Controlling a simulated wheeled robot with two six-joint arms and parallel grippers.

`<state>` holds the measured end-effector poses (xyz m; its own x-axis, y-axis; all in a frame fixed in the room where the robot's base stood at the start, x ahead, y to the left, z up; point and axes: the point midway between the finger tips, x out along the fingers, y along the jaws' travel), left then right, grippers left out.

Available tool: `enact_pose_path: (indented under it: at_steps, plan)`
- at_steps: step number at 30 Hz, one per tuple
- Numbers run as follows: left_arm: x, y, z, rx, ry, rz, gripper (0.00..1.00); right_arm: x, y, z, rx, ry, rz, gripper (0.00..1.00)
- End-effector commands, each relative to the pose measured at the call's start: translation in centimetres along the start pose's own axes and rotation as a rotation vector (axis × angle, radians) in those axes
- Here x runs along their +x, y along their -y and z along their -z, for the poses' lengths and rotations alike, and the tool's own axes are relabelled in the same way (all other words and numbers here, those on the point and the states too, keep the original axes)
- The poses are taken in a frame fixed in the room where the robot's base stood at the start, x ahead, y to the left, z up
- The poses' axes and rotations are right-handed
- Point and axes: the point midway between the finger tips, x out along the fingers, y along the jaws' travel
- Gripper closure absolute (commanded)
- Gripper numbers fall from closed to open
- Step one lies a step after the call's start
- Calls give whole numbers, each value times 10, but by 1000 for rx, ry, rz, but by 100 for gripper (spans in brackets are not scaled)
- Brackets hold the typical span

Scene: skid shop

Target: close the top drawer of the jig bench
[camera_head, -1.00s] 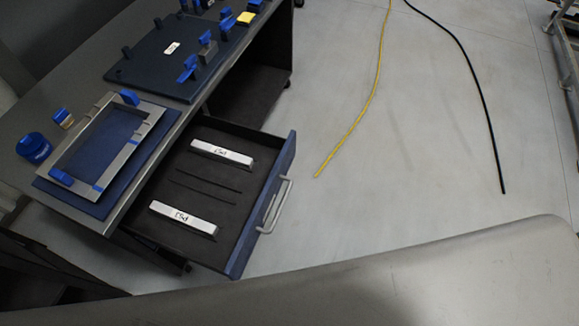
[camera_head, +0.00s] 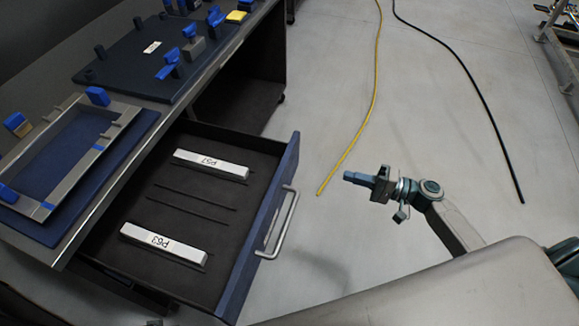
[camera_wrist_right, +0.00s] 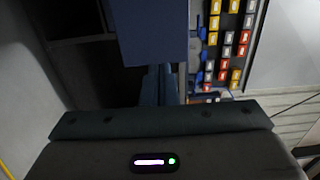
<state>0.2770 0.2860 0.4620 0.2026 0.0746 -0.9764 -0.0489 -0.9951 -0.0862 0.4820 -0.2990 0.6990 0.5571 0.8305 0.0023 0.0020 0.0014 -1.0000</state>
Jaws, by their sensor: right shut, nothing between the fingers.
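The jig bench (camera_head: 195,88) stands at the left in the head view. Its top drawer (camera_head: 255,245) is pulled well open, with a blue front and a grey bar handle (camera_head: 283,222) facing right. Two white labelled bars lie inside, one (camera_head: 211,164) farther back and one (camera_head: 163,244) nearer. My right gripper (camera_head: 350,177) is shut and empty, to the right of the drawer front, pointing left toward it, with a gap between. In the right wrist view the shut fingers (camera_wrist_right: 160,85) show in front of a blue panel (camera_wrist_right: 152,30). My left gripper is out of view.
On the bench top lie a grey frame on a blue plate (camera_head: 140,132) and a dark fixture plate (camera_head: 115,62) with blue clamps. A yellow cable (camera_head: 372,95) and a black cable (camera_head: 470,80) lie on the floor. The floor right of the drawer is otherwise clear.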

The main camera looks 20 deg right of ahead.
Motion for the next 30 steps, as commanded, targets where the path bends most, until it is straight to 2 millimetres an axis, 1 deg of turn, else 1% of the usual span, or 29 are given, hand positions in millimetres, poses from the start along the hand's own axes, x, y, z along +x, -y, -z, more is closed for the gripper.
enact_pose_path:
  at_steps: [5, 15, 18, 24, 30]
  plan:
    - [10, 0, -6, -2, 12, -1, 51, 24, 4, 0, 1, -3, 6, 100]
    - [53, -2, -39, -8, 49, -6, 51, 93, 4, 1, 2, -4, 5, 100]
    - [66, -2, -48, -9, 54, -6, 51, 109, 3, 1, 3, -4, 2, 100]
    - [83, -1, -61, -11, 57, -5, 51, 129, 2, 1, 2, -4, 0, 100]
    - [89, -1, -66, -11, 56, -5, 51, 136, 0, 1, 1, -3, -2, 100]
